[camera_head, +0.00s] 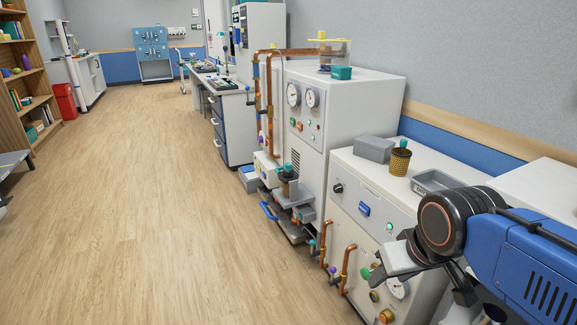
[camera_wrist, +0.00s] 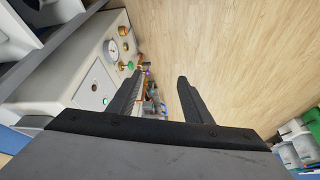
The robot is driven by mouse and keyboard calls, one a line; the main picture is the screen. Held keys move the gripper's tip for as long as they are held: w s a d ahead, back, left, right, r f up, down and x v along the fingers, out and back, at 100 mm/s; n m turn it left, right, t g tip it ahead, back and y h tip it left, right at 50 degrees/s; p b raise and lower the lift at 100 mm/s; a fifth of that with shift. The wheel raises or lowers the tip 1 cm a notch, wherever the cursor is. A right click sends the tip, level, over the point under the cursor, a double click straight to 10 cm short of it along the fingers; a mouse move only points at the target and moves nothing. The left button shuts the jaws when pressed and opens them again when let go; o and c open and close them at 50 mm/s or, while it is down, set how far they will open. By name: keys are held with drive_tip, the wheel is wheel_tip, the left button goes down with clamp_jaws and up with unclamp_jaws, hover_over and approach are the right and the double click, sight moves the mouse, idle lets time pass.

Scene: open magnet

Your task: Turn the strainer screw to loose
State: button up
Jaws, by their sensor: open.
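The white cabinet (camera_head: 370,205) at the front right carries small fittings low on its front face. They include a green knob (camera_head: 366,272), a brass fitting (camera_head: 386,316) and a round gauge (camera_head: 398,289). I cannot tell which fitting is the strainer screw. In the wrist view a gauge (camera_wrist: 111,49) and brass fittings (camera_wrist: 122,66) show on a pale panel, left of my gripper. My gripper (camera_wrist: 159,78) is open, with nothing between its two black fingers. It is apart from the panel, and my arm hides part of the cabinet's right side in the head view.
Copper pipes (camera_head: 345,266) stick out from the cabinet front. A grey box (camera_head: 374,148) and a brass mesh cup (camera_head: 400,160) stand on its top. A taller cabinet with two gauges (camera_head: 293,94) stands beyond. The wooden floor (camera_head: 150,200) to the left is clear.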

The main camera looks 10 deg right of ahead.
sight(288, 166)
drive_tip(key=w+d+r+n+t, duration=0.15)
drive_tip(key=w+t, duration=0.55)
drive_tip(key=w, duration=3.7)
drive_tip(key=w+a+f+n+t+y, duration=0.1)
drive_tip(key=w+a+f+t+y, duration=0.15)
drive_tip(key=w+f, duration=0.75)
drive_tip(key=w+a+f+n+t+y, duration=0.1)
drive_tip(key=w+a+f+t+y, duration=0.15)
drive_tip(key=w+f, duration=0.8)
drive_tip(key=shift+m+t, duration=0.25)
drive_tip(key=shift+t, duration=0.05)
drive_tip(key=r+x, duration=0.1)
drive_tip(key=x, duration=0.6)
drive_tip(key=r+x, duration=0.1)
drive_tip(key=x, duration=0.5)
drive_tip(key=d+r+x, duration=0.1)
drive_tip(key=x, duration=0.6)
drive_tip(key=shift+w+r, duration=0.3)
drive_tip(key=shift+w, duration=0.2)
drive_tip(key=shift+c, duration=0.5)
drive_tip(key=c, duration=1)
